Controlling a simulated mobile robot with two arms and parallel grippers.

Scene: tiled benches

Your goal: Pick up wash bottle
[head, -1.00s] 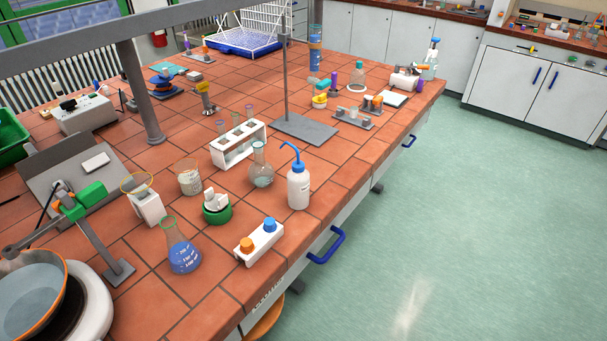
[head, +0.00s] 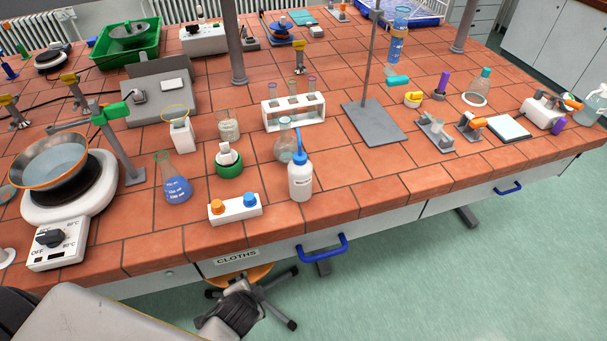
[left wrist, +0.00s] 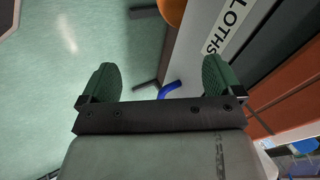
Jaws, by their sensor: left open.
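The wash bottle (head: 300,180), white with a blue cap and spout, stands upright near the front edge of the tiled bench. My left gripper (left wrist: 160,72) is open and empty in the left wrist view, its green-padded fingers apart. It is below the bench top, in front of the bench's white front, with floor and a blue handle beyond it. In the head view my left arm comes in at the bottom left, lower than the wash bottle and left of it. My right gripper is not in view.
A round flask (head: 284,146) stands close behind the bottle. A white block with orange and blue knobs (head: 235,208) is left of it, near a green-based item (head: 229,168). A stool (head: 240,278) is below the bench edge. Tiles right of the bottle are clear.

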